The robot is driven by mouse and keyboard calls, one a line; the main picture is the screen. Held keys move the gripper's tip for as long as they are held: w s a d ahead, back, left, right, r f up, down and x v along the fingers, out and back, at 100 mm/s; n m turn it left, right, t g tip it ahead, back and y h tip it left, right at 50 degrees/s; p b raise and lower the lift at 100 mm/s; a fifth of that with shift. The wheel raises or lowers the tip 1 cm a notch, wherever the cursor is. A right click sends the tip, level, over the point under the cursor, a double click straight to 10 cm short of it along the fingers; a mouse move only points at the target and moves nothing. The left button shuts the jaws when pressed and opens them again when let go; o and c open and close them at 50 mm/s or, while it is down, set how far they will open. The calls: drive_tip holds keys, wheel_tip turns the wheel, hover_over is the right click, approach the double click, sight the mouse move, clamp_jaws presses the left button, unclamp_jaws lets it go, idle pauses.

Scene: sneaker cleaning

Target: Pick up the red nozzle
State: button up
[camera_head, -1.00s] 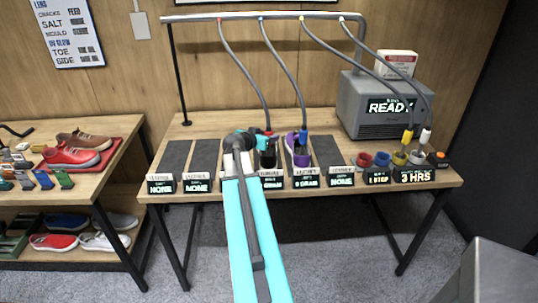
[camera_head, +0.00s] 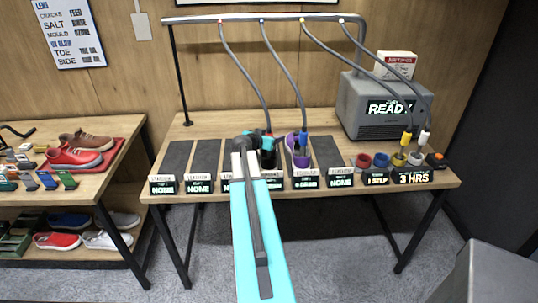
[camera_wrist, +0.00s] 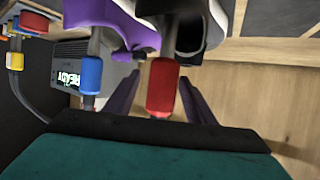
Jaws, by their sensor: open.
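The red nozzle (camera_wrist: 163,88) hangs in the middle of the wrist view, at the end of its hose. My gripper (camera_wrist: 160,84) is open, with one dark finger on each side of the nozzle; I cannot tell whether either touches it. In the head view my gripper (camera_head: 266,136) is over the table by a black shoe (camera_head: 268,158), and my arm and gripper largely hide the nozzle. The black shoe also shows beyond the nozzle in the wrist view (camera_wrist: 196,22).
The blue nozzle (camera_head: 302,139) hangs close by, at a purple shoe (camera_head: 298,156). It also shows left of my gripper in the wrist view (camera_wrist: 91,75). Yellow (camera_head: 406,138) and white (camera_head: 424,138) nozzles hang at the right. Small signs line the table's front.

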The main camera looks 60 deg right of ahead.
drive_tip(key=shift+x, duration=0.75)
clamp_jaws()
